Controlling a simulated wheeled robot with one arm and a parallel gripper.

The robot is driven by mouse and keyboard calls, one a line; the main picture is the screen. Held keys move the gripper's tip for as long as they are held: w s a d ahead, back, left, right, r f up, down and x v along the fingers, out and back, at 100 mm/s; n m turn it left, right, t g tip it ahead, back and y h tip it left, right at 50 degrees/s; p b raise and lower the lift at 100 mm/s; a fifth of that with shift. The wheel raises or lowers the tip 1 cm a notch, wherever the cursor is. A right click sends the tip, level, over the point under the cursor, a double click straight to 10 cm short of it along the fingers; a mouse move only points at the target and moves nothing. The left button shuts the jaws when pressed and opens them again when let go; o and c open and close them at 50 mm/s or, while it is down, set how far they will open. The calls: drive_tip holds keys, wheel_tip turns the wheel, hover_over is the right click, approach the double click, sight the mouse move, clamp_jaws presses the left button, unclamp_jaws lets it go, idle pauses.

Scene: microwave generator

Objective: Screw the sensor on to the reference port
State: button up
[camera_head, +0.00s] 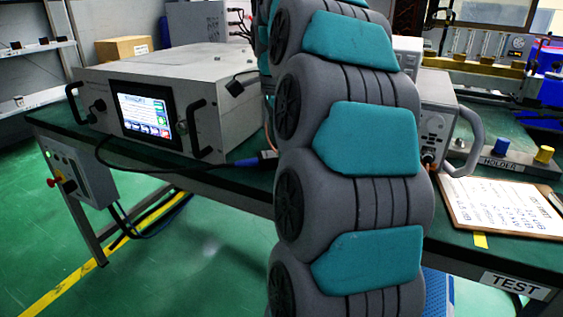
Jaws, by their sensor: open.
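Most of this instrument's left side is hidden. My gripper is out of view; only my arm's grey and teal links show.
The generator (200,90) with lit screen and black handles fills the table's left. A clipboard (500,205) lies at right, near a holder (500,162) with blue and yellow knobs. The green table's (225,190) front strip is clear. My arm blocks the middle view.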

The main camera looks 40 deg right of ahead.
clamp_jaws()
idle(0.5)
